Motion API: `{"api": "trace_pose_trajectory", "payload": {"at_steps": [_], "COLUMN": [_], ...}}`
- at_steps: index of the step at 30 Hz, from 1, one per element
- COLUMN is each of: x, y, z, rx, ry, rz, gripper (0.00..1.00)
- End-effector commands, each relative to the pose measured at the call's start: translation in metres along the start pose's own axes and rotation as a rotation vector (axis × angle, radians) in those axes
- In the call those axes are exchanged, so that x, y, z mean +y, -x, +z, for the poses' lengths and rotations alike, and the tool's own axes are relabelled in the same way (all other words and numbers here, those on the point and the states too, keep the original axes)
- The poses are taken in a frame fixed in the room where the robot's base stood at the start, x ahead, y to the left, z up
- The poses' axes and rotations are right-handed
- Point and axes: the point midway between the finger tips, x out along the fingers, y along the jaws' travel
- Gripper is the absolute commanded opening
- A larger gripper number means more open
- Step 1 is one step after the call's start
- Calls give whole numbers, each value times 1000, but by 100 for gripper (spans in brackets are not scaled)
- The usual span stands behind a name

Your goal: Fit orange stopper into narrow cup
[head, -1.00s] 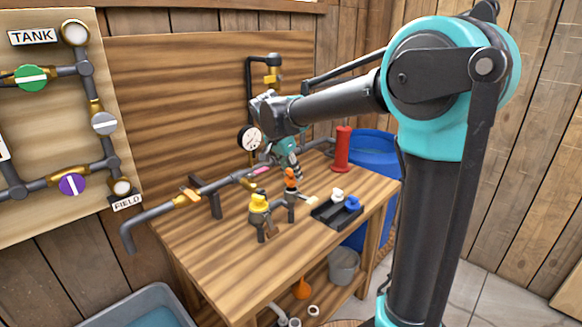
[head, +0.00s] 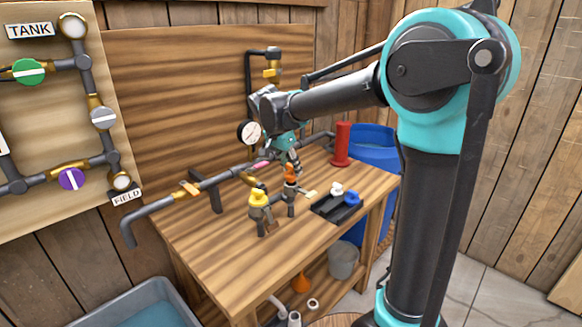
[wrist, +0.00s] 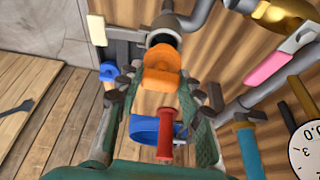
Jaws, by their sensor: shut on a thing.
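The orange stopper (head: 290,171) is between the fingers of my gripper (head: 292,162), right over the dark narrow cup (head: 291,189) on the bench. In the wrist view the orange stopper (wrist: 162,70) sits between the two fingers of my gripper (wrist: 163,88). The dark round mouth of the cup (wrist: 163,39) shows just beyond it, partly covered. I cannot tell whether the stopper's end is inside the mouth or just above it. A yellow stopper (head: 258,197) sits on another dark fitting to the left.
A black tray (head: 323,209) to the right holds a white stopper (head: 337,188) and a blue stopper (head: 352,198). A red cylinder (head: 342,145) stands behind. A pipe (head: 225,178) and a gauge (head: 250,133) lie close to my gripper. The bench's front (head: 230,260) is clear.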

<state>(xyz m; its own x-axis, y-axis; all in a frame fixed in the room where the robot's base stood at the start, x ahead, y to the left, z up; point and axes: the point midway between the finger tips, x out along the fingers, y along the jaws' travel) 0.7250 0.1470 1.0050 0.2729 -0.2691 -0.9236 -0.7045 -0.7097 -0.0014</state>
Motion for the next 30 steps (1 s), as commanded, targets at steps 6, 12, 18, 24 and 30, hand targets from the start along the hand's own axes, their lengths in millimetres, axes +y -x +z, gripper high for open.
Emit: {"api": "trace_pose_trajectory", "payload": {"at_steps": [6,12,18,24,30], "x": [0,0,0,0,0], "y": [0,0,-4,-8,-12], "z": [0,0,2,3,5], "rx": [0,0,0,0,0], "ry": [0,0,0,0,0], "rz": [0,0,0,0,0], "gripper": [8,8,8,8,8]}}
